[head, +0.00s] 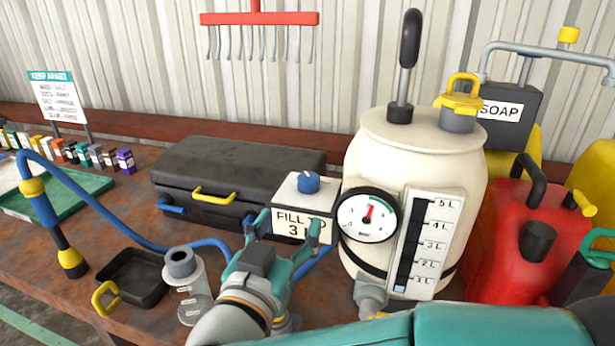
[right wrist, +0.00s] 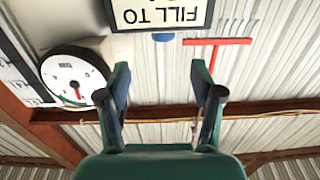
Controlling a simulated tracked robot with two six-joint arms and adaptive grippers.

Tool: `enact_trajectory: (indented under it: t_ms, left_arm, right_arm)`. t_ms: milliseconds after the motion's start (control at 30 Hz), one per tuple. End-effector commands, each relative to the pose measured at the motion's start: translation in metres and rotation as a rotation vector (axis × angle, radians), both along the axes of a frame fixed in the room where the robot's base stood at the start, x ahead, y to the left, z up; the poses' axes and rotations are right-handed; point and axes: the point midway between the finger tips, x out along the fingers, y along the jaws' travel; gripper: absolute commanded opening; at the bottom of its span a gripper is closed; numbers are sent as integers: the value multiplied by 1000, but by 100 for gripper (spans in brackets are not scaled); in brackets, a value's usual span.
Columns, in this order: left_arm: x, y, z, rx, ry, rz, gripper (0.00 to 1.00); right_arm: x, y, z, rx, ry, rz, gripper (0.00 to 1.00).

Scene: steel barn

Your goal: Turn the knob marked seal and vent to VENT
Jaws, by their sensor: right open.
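A blue knob (head: 308,182) with a pale mark sits on top of a white box (head: 290,190) at the middle of the head view. No seal or vent lettering is readable. A sign beginning "FILL TO 3" (head: 290,225) is on the box's front. My right gripper (head: 287,228) is open and empty, its fingers spread before the sign and lower than the knob. In the right wrist view, upside down, the sign (right wrist: 160,14) and a sliver of the blue knob (right wrist: 163,37) show beyond the open fingers (right wrist: 165,92). My left gripper is out of view.
A cream tank (head: 415,155) with a dial gauge (head: 367,216) and level scale (head: 421,245) stands right of the box. A yellow handle (head: 460,95) tops it. A black case (head: 235,175) is behind left; a clear cup (head: 190,290) and blue hose (head: 105,220) are left.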

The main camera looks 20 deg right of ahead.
Motion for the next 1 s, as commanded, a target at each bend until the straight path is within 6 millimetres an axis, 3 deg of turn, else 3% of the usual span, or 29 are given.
enact_trajectory:
  t_ms: [500,733,1000]
  left_arm:
    - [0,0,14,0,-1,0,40]
    - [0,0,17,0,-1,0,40]
    - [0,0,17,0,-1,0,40]
  right_arm:
    - [91,-55,0,-1,3,8,66]
    - [110,-66,0,0,0,11,66]
    - [113,-66,0,-1,1,14,66]
